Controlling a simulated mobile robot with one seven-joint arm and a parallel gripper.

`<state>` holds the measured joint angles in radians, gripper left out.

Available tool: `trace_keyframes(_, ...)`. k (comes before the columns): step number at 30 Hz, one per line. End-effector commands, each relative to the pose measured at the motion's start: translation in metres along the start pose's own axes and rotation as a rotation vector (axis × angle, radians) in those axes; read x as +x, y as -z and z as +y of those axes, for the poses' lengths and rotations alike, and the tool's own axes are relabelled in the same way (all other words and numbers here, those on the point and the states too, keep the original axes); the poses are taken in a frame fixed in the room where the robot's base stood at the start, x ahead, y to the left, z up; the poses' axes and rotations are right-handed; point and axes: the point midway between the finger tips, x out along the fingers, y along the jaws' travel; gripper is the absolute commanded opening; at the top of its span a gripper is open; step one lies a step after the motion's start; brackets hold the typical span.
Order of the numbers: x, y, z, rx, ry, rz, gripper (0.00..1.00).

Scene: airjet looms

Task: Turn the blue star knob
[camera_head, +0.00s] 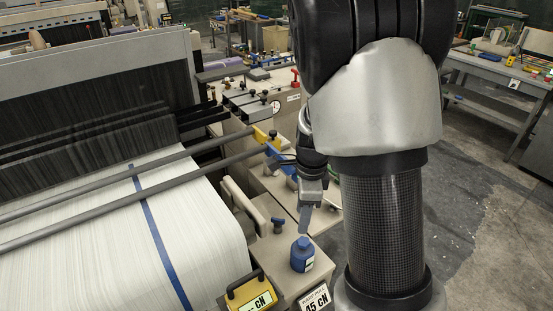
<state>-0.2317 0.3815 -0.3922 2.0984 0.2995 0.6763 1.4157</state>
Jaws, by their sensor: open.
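A small dark blue knob (278,224) stands on the beige top of the loom's end housing. It looks like the star knob, but its lobes are too small to make out. My gripper (304,222) hangs fingers down just right of the knob, apart from it in the picture. It is open and seen nearly edge-on, with nothing visible between the fingers. The height gap between the fingertips and the housing is hard to judge.
A blue bottle-like object (302,256) with a pale label stands just below my fingertips in the picture. A yellow display (250,293) and a white sign (314,299) are at the front. The woven cloth (100,235) and its bars lie left. Bare floor (490,240) lies right.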

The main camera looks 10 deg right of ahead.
Motion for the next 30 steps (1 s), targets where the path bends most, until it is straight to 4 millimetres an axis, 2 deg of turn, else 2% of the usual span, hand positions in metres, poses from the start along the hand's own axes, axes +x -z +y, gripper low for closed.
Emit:
trace_keyframes(3, 0.02, 0.009, -0.005, 0.12, -0.022, 0.036, 0.44)
trace_keyframes(6, 0.028, 0.012, -0.007, 0.167, -0.026, 0.048, 0.44)
trace_keyframes(14, 0.047, 0.013, -0.006, 0.173, -0.028, 0.05, 0.44)
trace_keyframes(18, 0.07, 0.014, -0.006, 0.172, -0.026, 0.048, 0.44)
trace_keyframes(29, 0.113, 0.015, -0.005, 0.17, -0.026, 0.048, 0.44)
trace_keyframes(30, 0.108, 0.015, -0.005, 0.17, -0.025, 0.048, 0.44)
